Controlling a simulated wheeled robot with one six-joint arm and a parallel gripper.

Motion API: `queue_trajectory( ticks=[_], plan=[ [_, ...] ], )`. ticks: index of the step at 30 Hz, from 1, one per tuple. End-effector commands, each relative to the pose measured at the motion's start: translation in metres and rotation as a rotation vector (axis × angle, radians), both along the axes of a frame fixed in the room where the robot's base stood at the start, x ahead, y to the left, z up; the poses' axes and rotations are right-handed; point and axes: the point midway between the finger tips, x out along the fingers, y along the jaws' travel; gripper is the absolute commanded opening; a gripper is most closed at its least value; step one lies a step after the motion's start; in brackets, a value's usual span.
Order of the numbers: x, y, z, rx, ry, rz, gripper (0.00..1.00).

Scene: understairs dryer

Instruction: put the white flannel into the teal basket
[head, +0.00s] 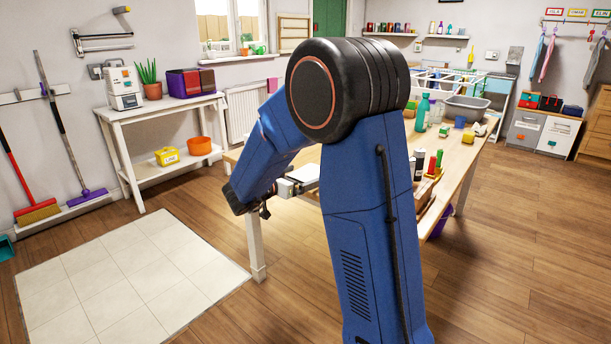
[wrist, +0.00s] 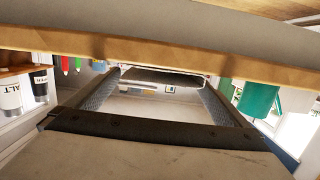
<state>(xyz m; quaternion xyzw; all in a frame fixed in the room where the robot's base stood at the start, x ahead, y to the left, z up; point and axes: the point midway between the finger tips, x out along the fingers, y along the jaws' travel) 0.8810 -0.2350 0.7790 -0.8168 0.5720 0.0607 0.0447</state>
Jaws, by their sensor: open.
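My gripper (head: 303,180) is at the near left edge of the wooden table, partly hidden behind my own arm in the head view. In the wrist view its two fingers stand wide apart (wrist: 162,82), and the jaws are open. A flat grey piece with a pale rim (wrist: 165,77) shows between the fingertips; I cannot tell what it is or whether it touches them. I cannot pick out the white flannel in either view. A teal object (wrist: 258,100) is at the right of the wrist view, cut by the wooden edge.
The wooden table (head: 465,160) holds a teal bottle (head: 422,112), a grey tub (head: 466,109) and several small containers. A purple container (head: 440,221) is under it. A white side table (head: 160,103) stands left. The tiled floor patch (head: 125,275) is clear.

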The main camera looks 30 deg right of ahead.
Motion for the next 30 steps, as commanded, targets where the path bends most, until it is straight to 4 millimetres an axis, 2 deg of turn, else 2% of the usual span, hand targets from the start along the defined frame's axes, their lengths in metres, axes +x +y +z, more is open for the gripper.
queue_trajectory(
  ticks=[9,15,23,26,30],
  plan=[
    [-0.019,0.053,0.009,0.000,-0.001,0.003,1.00],
    [-0.028,0.078,0.013,-0.001,0.000,0.001,1.00],
    [-0.031,0.091,0.017,0.007,-0.009,0.013,1.00],
    [-0.024,0.091,0.025,0.033,-0.043,0.074,1.00],
    [-0.005,0.098,0.045,0.107,-0.119,0.252,1.00]
  ],
)
